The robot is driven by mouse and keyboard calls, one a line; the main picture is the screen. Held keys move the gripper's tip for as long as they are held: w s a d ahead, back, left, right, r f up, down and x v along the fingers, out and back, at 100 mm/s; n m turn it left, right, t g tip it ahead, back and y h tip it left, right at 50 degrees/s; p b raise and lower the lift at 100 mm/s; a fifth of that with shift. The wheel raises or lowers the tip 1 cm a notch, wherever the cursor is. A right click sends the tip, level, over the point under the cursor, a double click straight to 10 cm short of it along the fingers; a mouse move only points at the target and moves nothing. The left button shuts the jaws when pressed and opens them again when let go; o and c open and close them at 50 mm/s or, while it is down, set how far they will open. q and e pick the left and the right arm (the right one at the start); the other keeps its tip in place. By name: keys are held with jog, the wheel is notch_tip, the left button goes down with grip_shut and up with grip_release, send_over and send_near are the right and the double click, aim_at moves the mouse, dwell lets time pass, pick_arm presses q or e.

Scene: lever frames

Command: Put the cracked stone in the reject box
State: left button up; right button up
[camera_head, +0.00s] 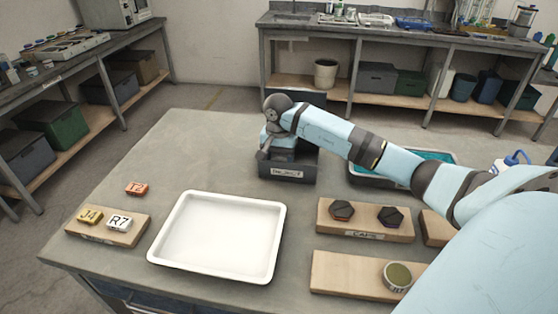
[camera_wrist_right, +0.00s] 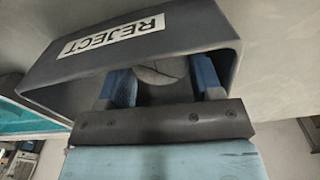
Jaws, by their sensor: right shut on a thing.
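The reject box (camera_head: 288,172) is a dark grey open box on the grey table, with a white label on its near side. In the right wrist view the box (camera_wrist_right: 222,57) shows its label reading REJECT. My right gripper (camera_head: 279,146) points down into the box opening. Its blue fingers are shut on the cracked stone (camera_wrist_right: 157,72), a round grey piece with a dark crack line, seen within the box walls. Whether the stone touches the box floor cannot be told. The stone is hidden in the head view. My left gripper is not in view.
An empty white tray (camera_head: 218,235) lies left of centre. A teal-lined tray (camera_head: 436,156) stands right of the box, partly behind my right arm. A wooden block with two dark caps (camera_head: 364,228) is nearer. Lettered tiles (camera_head: 120,222) sit at left. The table's back left is clear.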

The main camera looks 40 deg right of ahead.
jog(key=shift+f, duration=0.45)
jog(key=shift+f, duration=0.2)
jog(key=o, duration=0.5)
jog(key=shift+o, duration=0.2)
notch_tip(320, 180, up, 12)
jog(key=shift+r, duration=0.2)
jog(key=shift+a, duration=0.1)
